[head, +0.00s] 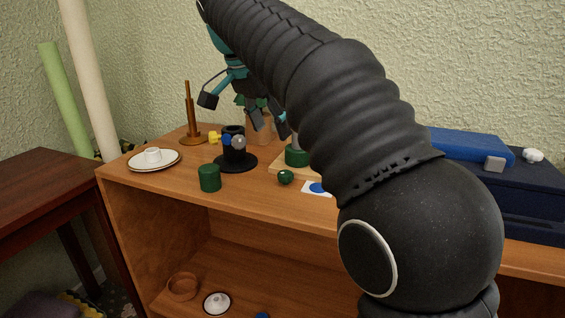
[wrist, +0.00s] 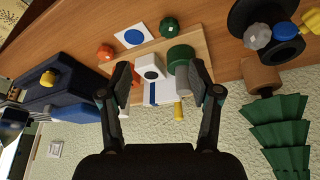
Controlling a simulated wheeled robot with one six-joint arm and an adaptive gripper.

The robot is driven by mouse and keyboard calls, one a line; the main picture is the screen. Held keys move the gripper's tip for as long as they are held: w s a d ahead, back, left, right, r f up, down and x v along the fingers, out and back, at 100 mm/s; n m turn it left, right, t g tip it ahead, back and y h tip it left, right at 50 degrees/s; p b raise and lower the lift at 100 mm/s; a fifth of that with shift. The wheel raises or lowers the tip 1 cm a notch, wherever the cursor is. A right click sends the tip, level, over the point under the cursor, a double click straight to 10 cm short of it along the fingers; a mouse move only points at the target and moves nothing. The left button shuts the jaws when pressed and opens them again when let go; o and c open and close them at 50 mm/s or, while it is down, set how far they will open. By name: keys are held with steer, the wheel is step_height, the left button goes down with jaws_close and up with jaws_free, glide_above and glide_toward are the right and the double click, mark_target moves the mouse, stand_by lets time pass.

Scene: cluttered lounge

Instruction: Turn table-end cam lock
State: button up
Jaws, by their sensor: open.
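No part is plainly marked as the cam lock, and I cannot tell which one it is. A black post on a round base (head: 236,161) stands on the wooden shelf top, with a grey knob (head: 238,143) and blue and yellow parts; its grey knob also shows in the wrist view (wrist: 257,36).
A green cylinder (head: 209,178), a white saucer with a cup (head: 154,160) and a brown peg stand (head: 190,125) are on the left. A potted plant (wrist: 262,76) is close to the post. A dark blue case (head: 520,190) fills the right. Textured wall is behind.

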mark_target(283, 173)
steer(key=shift+m, duration=0.3)
steer(key=x, duration=0.4)
steer(key=a+x, duration=0.1)
steer(key=x, duration=0.4)
steer(key=w+b+x, duration=0.1)
steer(key=x, duration=0.3)
steer(key=shift+w+a+f, duration=0.1)
steer(key=shift+f, duration=0.1)
steer(key=c, duration=1.1)
steer(key=shift+c, duration=0.2)
